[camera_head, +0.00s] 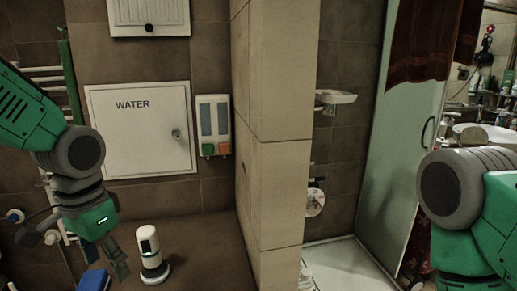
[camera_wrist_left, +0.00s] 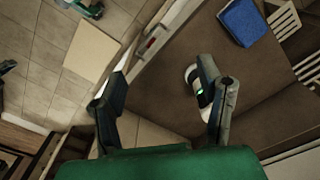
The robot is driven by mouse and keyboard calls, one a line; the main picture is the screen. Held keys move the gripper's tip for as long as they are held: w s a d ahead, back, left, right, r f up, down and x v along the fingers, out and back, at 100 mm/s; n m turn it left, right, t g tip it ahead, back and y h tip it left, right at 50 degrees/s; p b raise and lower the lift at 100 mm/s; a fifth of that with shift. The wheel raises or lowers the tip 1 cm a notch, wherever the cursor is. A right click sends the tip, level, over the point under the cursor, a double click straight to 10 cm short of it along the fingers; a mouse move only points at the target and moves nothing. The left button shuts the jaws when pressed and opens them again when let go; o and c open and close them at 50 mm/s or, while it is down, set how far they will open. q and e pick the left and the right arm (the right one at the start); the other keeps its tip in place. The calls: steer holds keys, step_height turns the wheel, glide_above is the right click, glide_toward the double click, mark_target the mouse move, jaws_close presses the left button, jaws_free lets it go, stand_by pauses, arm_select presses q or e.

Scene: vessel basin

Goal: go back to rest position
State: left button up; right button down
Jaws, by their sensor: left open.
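My left gripper (camera_head: 118,262) hangs at the lower left of the head view, fingers pointing down. In the left wrist view the left gripper (camera_wrist_left: 162,82) has its two fingers wide apart, with nothing between them. A white and black cylindrical device (camera_head: 150,254) with a small green light stands upright on the brown surface, just right of the left gripper. The device (camera_wrist_left: 190,78) also shows partly hidden behind the right-hand finger in the wrist view. My right arm (camera_head: 465,200) fills the right edge of the head view; its gripper is not clearly visible.
A blue object (camera_head: 93,280) lies below the left gripper, also in the wrist view (camera_wrist_left: 242,21). A tiled pillar (camera_head: 277,140) stands between the arms. A WATER panel (camera_head: 140,140) and a dispenser (camera_head: 213,125) are on the back wall. A glass door (camera_head: 400,140) stands at right.

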arm_select(q)
steer(key=s+d+f+n+h+b, duration=0.1)
steer(key=s+f, duration=0.2)
steer(key=f, duration=0.8)
steer(key=s+d+f+n+b, duration=0.1)
steer(key=s+f, duration=0.2)
steer(key=f, duration=0.8)
steer(key=s+a+f+n+y+b, duration=0.1)
steer(key=s+a+f+n+b, duration=0.1)
steer(key=s+f, duration=1.2)
steer(key=shift+s+a, duration=0.6)
steer(key=shift+s, duration=0.05)
arm_select(e)
steer(key=f, duration=0.4)
steer(key=shift+w+d+f, duration=0.2)
steer(key=shift+w+f, duration=0.05)
steer(key=shift+w, duration=0.1)
